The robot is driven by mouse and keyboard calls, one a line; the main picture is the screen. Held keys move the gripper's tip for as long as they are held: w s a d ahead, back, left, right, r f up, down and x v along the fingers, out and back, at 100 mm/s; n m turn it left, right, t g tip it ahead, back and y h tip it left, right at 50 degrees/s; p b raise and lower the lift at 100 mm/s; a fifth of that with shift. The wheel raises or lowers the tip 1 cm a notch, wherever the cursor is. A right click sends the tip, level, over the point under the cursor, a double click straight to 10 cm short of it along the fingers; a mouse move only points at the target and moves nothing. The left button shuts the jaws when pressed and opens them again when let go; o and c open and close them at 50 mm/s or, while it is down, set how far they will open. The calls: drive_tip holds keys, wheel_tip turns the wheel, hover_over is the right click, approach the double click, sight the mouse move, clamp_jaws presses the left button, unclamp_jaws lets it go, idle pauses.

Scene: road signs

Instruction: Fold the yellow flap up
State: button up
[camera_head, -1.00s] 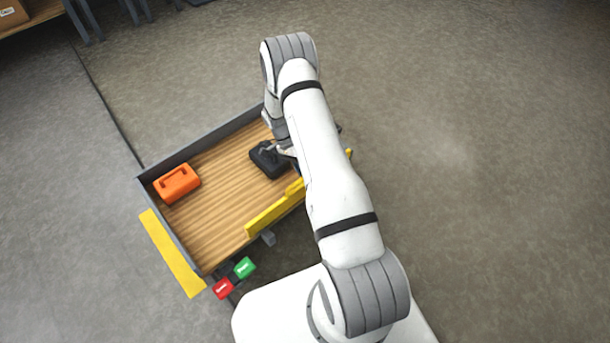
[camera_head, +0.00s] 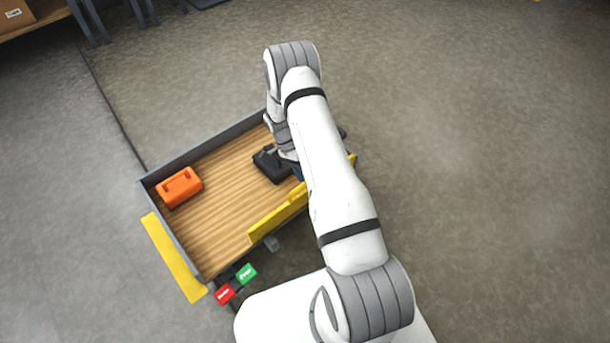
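A long yellow panel (camera_head: 278,213) runs along the near side of a wood-floored bed (camera_head: 223,200). It looks raised along the bed's edge, and my arm covers its right part. A second yellow strip (camera_head: 172,258) lies outside the grey wall at the bed's left end. I cannot tell for sure which of the two is the flap. My arm reaches over the right part of the bed, with its wrist near the far wall. My gripper's fingers are hidden behind the arm and wrist, so their opening and any contact do not show.
An orange box (camera_head: 180,187) sits in the bed's left corner. A black object (camera_head: 271,164) lies beside my wrist. Red (camera_head: 225,293) and green (camera_head: 246,274) blocks are at the bed's near left corner. The floor to the right is clear.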

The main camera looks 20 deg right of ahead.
drive_tip(key=shift+o, duration=0.8)
drive_tip(key=shift+w+a, duration=0.1)
drive_tip(key=shift+w, duration=0.05)
drive_tip(key=shift+r, duration=0.1)
drive_tip(key=p+v, duration=0.2)
drive_tip(key=v, duration=0.5)
drive_tip(key=shift+r, duration=0.35)
drive_tip(key=shift+w, duration=0.1)
